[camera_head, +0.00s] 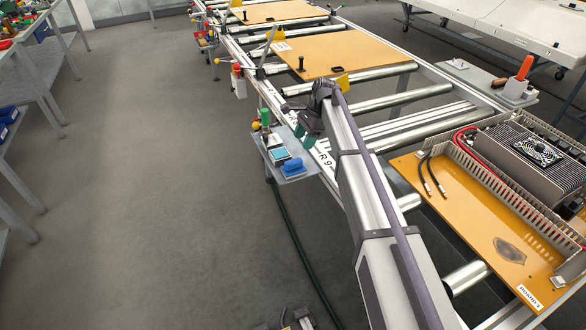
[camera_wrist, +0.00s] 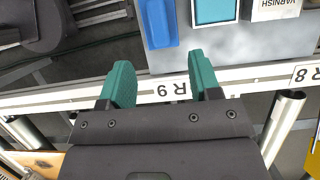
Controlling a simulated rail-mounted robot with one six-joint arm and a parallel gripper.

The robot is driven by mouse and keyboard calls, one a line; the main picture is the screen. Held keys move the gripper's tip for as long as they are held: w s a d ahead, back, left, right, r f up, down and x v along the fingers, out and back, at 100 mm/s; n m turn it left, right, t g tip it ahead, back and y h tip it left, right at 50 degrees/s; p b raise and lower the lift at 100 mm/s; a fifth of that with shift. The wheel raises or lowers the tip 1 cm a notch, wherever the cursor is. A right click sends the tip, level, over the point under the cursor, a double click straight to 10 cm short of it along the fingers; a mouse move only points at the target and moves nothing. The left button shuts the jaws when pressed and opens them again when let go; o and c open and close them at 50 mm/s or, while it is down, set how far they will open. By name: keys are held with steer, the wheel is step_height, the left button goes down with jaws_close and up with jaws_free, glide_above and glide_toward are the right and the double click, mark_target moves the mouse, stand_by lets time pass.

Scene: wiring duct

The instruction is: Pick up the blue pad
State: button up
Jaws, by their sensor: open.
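The blue pad (camera_head: 293,168) lies on a small grey side shelf (camera_head: 299,177) at the rail's left edge, near the R 9 label. In the wrist view the blue pad (camera_wrist: 158,24) is at the top middle, its far end cut off by the frame. My gripper (camera_head: 305,137) is just above and beyond the shelf in the head view. In the wrist view its two green fingers (camera_wrist: 160,80) are apart with nothing between them, pointing toward the pad but short of it.
A teal-topped square block (camera_head: 280,155) lies beside the pad, and a box marked VARNISH (camera_wrist: 275,9) is right of it. A green-topped bottle (camera_head: 265,117) stands on the shelf's far side. Rollers and Board 1 (camera_head: 465,225) lie right of my arm; floor is open left.

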mark_target(294, 160)
steer(key=b+x, duration=0.3)
steer(key=x, duration=0.1)
steer(key=shift+s+d+f, duration=0.1)
steer(key=shift+f, duration=0.15)
steer(key=shift+a+f, duration=0.2)
steer(key=shift+r, duration=0.1)
steer(key=b+x, duration=0.5)
steer(key=shift+s, duration=0.2)
steer(key=shift+a+r, duration=0.1)
steer(key=shift+r, duration=0.05)
steer(key=c, duration=1)
steer(key=shift+c, duration=0.2)
